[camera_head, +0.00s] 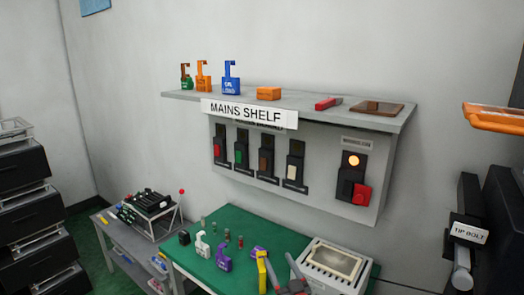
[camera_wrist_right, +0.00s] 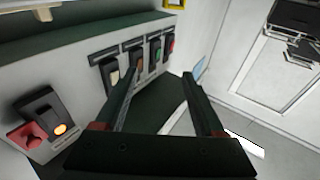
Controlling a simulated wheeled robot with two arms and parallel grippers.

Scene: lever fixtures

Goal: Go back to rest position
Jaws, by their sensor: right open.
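My right gripper (camera_head: 292,280) shows at the bottom of the head view, in front of the green-topped table (camera_head: 228,219), near the white box with a beige window (camera_head: 334,264). In the right wrist view my right gripper (camera_wrist_right: 158,70) has its two dark fingers spread apart with nothing between them. The switch panel (camera_head: 318,150) is on the wall beyond it, with a red (camera_head: 218,150), a green (camera_head: 239,155), a brown (camera_head: 265,161) and a cream lever (camera_head: 291,173). My left gripper is not in view.
The mains shelf (camera_head: 300,98) juts out above the panel and holds padlocks. A lit orange lamp (camera_head: 354,160) and red block (camera_head: 362,194) are on the panel's right. Small padlocks stand on the table. A grey cart (camera_head: 112,250) is at left.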

